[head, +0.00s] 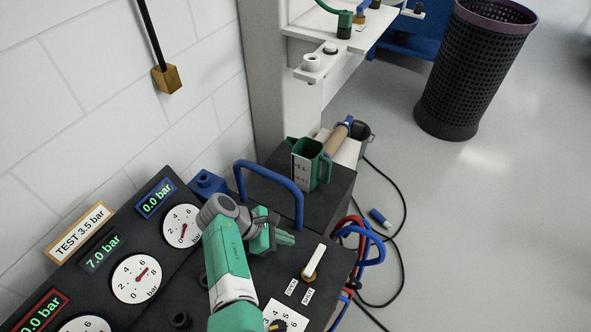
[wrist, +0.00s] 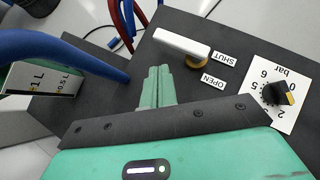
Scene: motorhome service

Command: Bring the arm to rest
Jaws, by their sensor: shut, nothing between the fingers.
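My arm is green and grey and reaches over the black test panel (head: 190,290) in the head view. My gripper (head: 286,238) points to the right there, above the panel, between the blue hose and the white-handled valve. In the wrist view my gripper (wrist: 158,72) shows its two green fingers together, with nothing between them. The white valve lever (head: 315,261) is to the right of the fingertips in the head view. In the wrist view the lever (wrist: 182,42) lies beyond the fingertips, apart from them as far as I can tell, near the SHUT and OPEN labels.
A blue hose (head: 268,166) arches close behind my gripper. A green measuring jug (head: 308,165) stands beyond it. A black regulator knob (wrist: 278,93) sits on a numbered dial. Gauges and displays line the panel's left. A dark basket (head: 474,70) stands on open floor.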

